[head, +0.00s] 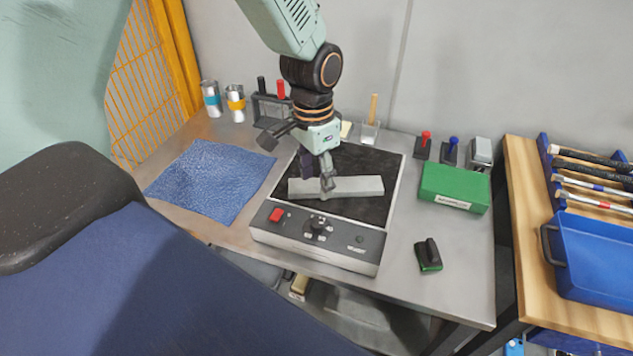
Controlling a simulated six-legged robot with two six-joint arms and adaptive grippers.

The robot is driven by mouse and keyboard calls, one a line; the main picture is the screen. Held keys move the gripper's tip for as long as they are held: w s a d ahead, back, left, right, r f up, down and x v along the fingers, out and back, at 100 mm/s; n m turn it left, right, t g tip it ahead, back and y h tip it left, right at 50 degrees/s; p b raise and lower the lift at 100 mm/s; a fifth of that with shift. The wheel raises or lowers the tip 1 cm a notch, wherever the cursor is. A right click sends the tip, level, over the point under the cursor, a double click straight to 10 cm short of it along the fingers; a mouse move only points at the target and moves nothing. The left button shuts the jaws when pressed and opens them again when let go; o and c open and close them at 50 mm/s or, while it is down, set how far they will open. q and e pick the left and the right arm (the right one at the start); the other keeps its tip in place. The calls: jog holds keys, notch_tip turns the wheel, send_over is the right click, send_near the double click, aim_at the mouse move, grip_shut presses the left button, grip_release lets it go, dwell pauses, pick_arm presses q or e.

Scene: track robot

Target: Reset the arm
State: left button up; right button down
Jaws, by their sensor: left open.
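My left arm comes down from the top of the head view. My left gripper (327,184) is open, with its fingers pointing down at a long grey bar (358,186). The bar lies on the black top of a flat machine (385,158) with a grey control panel. One finger shows in front of the bar, and whether it touches the bar cannot be told. My right gripper is not in view.
A blue cloth (212,178) lies left of the machine. A green box (454,188) and a small black-and-green block (429,255) are on the right. Cans (212,99) and a small rack (270,108) stand behind. A blue bin (600,258) sits on the wooden bench.

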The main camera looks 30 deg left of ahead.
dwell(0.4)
pick_arm(q)
jog(key=s+d+f+n, duration=0.2)
jog(key=s+d+f, duration=0.2)
jog(key=s+f, duration=0.85)
jog(key=s+f+n, duration=0.2)
jog(key=s+f, duration=0.1)
jog(key=s, duration=0.4)
jog(key=s+f+n, duration=0.1)
jog(key=s+f, duration=0.3)
jog(key=s, duration=0.4)
notch_tip(320, 180, down, 9)
jog(key=w+b, duration=0.1)
jog(key=b, duration=0.8)
jog(key=shift+w+d+y, duration=0.2)
jog(key=shift+d+y, duration=0.1)
jog(key=shift+d, duration=0.05)
jog(key=shift+r, duration=0.15)
